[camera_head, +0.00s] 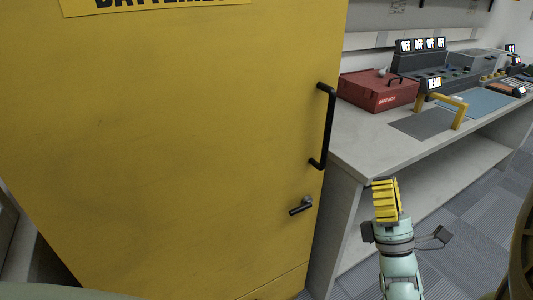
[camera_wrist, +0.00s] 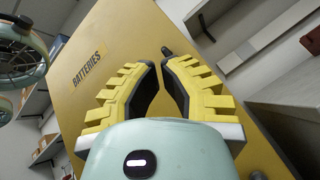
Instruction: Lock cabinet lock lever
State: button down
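The yellow cabinet (camera_head: 170,140) fills the left of the head view, its door face closed. Its small dark lock lever (camera_head: 301,206) sits low near the door's right edge and lies tilted, its free end pointing left and slightly down. A black bar handle (camera_head: 329,128) is above it. My gripper (camera_head: 386,188) is to the right of the lever, apart from it, in front of the bench end. In the wrist view my gripper (camera_wrist: 159,62) has a narrow gap between its yellow-backed fingertips, with nothing held.
A grey bench (camera_head: 365,135) stands right of the cabinet, with a red case (camera_head: 375,92), a dark mat (camera_head: 422,123) and a yellow frame (camera_head: 459,113) on it. Carpeted floor (camera_head: 465,215) is open in front. The cabinet's BATTERIES sign (camera_wrist: 89,65) shows in the wrist view.

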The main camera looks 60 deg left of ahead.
jog(key=s+a+f+n+g+b, duration=0.1)
jog(key=a+f+n+g+b, duration=0.1)
jog(key=f+b, duration=0.6)
jog(key=s+a+f+n+g+h+b, duration=0.1)
jog(key=f+n+b, duration=0.5)
jog(key=f, duration=0.8)
jog(key=s+a+f+n+g+b, duration=0.2)
jog(key=a+f+b, duration=0.4)
jog(key=f+b, duration=0.5)
jog(key=f+n+g, duration=0.1)
jog(key=g, duration=0.1)
jog(key=shift+s+a+n+g+h, duration=0.3)
jog(key=shift+s+n+g, duration=0.1)
send_near(290, 209)
jog(key=a, duration=0.5)
jog(key=shift+w+a+r, duration=0.1)
jog(key=shift+r, duration=0.75)
jog(key=shift+w+r, duration=0.15)
jog(key=shift+r, duration=0.65)
jog(key=shift+s+m, duration=0.15)
jog(key=shift+m, duration=0.15)
